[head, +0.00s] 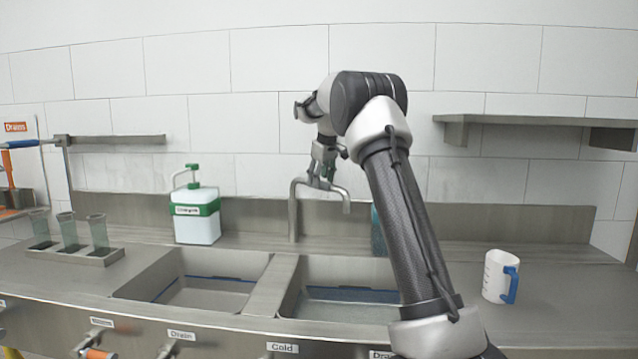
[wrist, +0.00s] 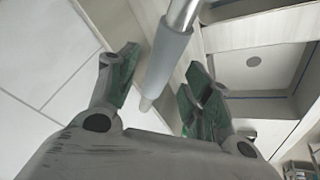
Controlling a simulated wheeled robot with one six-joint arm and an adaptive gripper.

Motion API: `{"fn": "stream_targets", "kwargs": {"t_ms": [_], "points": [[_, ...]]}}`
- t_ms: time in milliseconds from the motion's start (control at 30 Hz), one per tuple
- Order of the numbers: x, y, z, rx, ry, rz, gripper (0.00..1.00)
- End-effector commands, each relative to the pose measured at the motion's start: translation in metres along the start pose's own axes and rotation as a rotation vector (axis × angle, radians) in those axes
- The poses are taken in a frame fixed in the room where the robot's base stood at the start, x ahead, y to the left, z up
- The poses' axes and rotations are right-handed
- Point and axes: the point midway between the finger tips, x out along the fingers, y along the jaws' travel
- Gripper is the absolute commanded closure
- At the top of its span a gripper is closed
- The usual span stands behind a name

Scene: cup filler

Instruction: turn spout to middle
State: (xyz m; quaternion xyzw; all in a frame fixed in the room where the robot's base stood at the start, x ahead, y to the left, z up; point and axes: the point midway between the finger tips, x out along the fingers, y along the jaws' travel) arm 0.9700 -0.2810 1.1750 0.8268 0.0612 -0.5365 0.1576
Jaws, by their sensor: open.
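The metal spout (head: 345,199) rises from the back ledge behind the sinks. Its arm reaches to the right, and its end hangs over the right basin side. My gripper (head: 321,182) is above and around the middle of the spout's arm in the head view. In the wrist view the grey spout (wrist: 168,62) lies between the two green-padded fingers of my gripper (wrist: 163,68). The jaws are open, with gaps visible on both sides of the spout. Contact with either finger does not show.
The left basin (head: 205,292) and right basin (head: 340,309) lie below. A green-topped soap bottle (head: 197,222) stands left of the spout. A cup rack (head: 75,255) is at far left, a white jug (head: 497,276) at right. A blue-green object (head: 378,232) is partly hidden behind my arm.

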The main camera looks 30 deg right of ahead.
Motion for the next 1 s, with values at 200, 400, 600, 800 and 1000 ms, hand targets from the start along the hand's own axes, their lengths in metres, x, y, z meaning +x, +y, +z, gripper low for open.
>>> {"fn": "stream_targets", "kwargs": {"t_ms": [200, 400, 600, 800, 1000], "points": [[0.020, 0.000, 0.000, 0.000, 0.001, 0.000, 0.51], [0.022, 0.000, 0.000, 0.000, 0.001, 0.000, 0.51], [0.022, 0.000, 0.000, 0.000, 0.001, 0.000, 0.74], [0.022, 0.000, 0.000, 0.000, 0.001, 0.000, 1.00], [0.021, -0.002, 0.000, 0.008, -0.001, 0.004, 1.00]]}}
